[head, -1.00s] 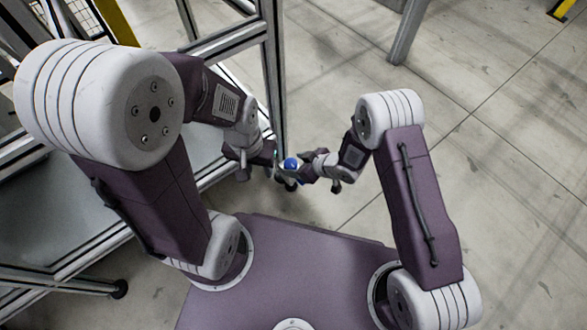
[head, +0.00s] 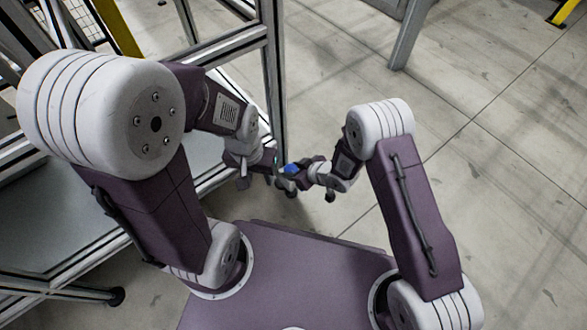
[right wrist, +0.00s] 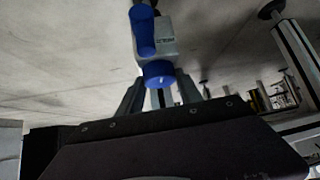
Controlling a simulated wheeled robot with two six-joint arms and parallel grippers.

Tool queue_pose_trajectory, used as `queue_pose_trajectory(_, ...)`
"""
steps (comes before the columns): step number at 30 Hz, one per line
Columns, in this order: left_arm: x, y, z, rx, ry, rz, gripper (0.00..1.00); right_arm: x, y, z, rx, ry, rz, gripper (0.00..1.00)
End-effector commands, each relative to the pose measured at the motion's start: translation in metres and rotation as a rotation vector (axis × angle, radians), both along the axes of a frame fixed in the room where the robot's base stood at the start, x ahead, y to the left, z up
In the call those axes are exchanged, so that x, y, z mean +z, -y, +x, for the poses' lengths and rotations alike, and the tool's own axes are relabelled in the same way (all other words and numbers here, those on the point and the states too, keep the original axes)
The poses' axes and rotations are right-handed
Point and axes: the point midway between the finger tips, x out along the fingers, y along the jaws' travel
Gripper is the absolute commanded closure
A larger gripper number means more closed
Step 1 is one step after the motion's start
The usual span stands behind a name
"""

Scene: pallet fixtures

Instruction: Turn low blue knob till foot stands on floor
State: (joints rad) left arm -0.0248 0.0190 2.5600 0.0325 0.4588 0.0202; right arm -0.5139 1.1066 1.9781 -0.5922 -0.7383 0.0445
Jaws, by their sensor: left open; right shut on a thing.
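A blue knob (head: 291,169) shows small beside the foot of the frame's upright in the head view. My right gripper (head: 294,174) is shut on it from the right. In the right wrist view the blue knob (right wrist: 159,73) sits between the fingertips of my right gripper (right wrist: 159,88). A second blue cylinder (right wrist: 143,32) and a grey-white block with lettering adjoin it. My left gripper (head: 274,168) is open, close to the knob's left side. The dark foot (head: 291,191) is under the knob; I cannot tell whether it touches the floor.
The aluminium frame (head: 271,75) stands behind and left of the grippers, with a grey panel (head: 60,225) low at the left. Another leg (head: 408,35) stands farther back. Open concrete floor (head: 500,180) lies to the right. The wrist view shows another footed leg (right wrist: 295,50).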

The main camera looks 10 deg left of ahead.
Motion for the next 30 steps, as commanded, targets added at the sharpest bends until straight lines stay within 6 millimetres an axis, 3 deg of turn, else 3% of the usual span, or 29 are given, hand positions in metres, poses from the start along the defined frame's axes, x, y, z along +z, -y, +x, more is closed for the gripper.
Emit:
queue_pose_trajectory(18,0.025,0.0,0.0,0.0,0.0,0.0,0.59,0.002,-0.003,-0.005,-0.39,-0.001,-0.002,0.98)
queue_pose_trajectory(30,0.029,0.0,0.0,0.0,0.0,0.0,0.59,0.0,-0.004,-0.004,-0.479,-0.001,0.0,0.98)
